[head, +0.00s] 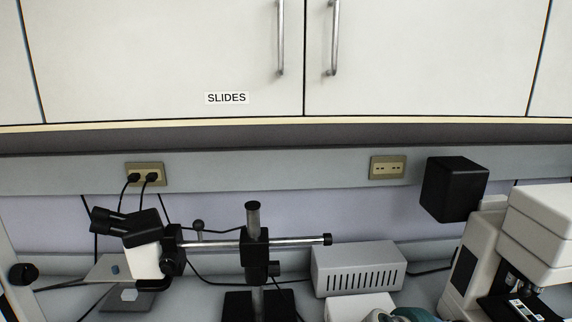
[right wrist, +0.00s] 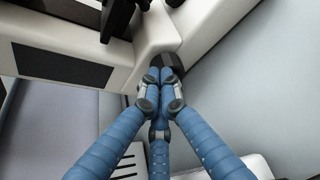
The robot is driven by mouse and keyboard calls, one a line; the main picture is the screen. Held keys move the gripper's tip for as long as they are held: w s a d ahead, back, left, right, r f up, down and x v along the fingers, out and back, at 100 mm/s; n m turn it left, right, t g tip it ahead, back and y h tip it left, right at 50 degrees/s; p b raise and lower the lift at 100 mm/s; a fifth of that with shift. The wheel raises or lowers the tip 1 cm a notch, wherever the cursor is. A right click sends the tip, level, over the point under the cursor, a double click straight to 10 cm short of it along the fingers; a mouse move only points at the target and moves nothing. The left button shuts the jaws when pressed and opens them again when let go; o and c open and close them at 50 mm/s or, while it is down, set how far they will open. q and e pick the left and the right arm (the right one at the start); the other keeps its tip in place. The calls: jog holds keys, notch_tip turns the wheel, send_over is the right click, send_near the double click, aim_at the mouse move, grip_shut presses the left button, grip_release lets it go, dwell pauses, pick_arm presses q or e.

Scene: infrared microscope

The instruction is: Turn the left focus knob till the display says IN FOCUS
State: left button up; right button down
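The white microscope (head: 545,222) stands at the right edge of the head view, partly cut off. It also fills the upper left of the right wrist view (right wrist: 110,75). A dark round knob (right wrist: 172,60) on its side shows just beyond my right fingertips, partly hidden by them. My right gripper (right wrist: 160,76) has its blue fingers drawn together in front of the knob. I cannot tell whether the tips touch it. A black box (head: 455,190) is beside the microscope; no display text is readable. My left gripper is not in view.
A boom-stand stereo microscope (head: 145,255) is at the left of the bench. A grey vented box (head: 358,268) stands between it and the white microscope. A cabinet labelled SLIDES (head: 227,98) hangs above, and sockets (head: 388,167) are on the wall.

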jog(key=shift+f, duration=0.4)
dwell(0.5)
jog(key=shift+s, duration=0.1)
jog(key=shift+s+f+p, duration=0.3)
jog(key=shift+s+p, duration=0.05)
jog(key=shift+p, duration=2.5)
jog(key=shift+f, duration=0.15)
jog(key=shift+p, duration=0.3)
jog(key=shift+s+r+p, duration=0.2)
jog(key=shift+r+p, duration=0.15)
jog(key=shift+p, duration=0.4)
jog(key=shift+a, duration=0.65)
jog(key=shift+a+r+p, duration=0.15)
jog(key=shift+a+p, duration=0.1)
jog(key=shift+a, duration=0.95)
jog(key=shift+a+r+p, duration=0.15)
jog(key=shift+a+p, duration=0.1)
jog(key=shift+a, duration=0.9)
